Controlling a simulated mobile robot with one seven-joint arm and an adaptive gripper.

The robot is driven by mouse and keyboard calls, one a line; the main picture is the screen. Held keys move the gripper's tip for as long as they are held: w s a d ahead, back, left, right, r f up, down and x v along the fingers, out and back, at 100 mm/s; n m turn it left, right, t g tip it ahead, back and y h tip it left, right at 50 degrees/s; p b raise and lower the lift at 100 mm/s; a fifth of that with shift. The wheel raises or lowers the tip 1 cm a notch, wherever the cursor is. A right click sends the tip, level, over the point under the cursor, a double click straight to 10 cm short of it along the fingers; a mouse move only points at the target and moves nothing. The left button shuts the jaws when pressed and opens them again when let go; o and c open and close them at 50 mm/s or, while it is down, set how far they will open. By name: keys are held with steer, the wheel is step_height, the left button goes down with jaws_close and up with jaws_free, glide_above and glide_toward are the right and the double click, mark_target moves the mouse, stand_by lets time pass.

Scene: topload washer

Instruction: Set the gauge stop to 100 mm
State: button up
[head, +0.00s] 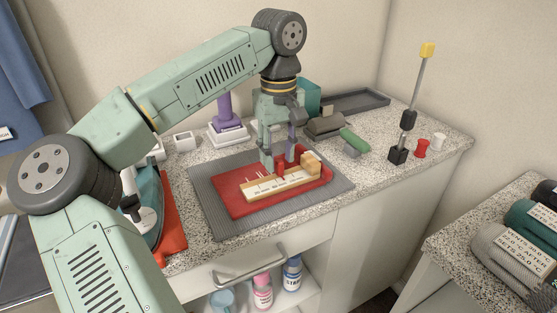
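The gauge (262,193) is a pale wooden bar with a white scale strip. It lies on a red board (228,201), with a wooden block (311,163) at its right end. A red upright piece (280,170), which looks like the gauge stop, stands at the bar toward that end. My gripper (279,160) points down over the bar with its fingers apart on either side of the red piece. I cannot tell whether they touch it. The scale numbers are too small to read, and the fingers hide part of the bar's back edge.
A grey ribbed mat (205,184) lies under the board. A purple stand (225,112) is behind it. A green-handled tool (353,140), a grey tray (350,102), a yellow-topped rod (410,115) and a red spool (421,148) are to the right. The counter's front right is clear.

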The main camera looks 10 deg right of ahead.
mark_target(278, 160)
step_height(278, 160, up, 10)
stand_by(0.3)
steer(key=shift+o, duration=0.2)
steer(key=shift+f, duration=0.1)
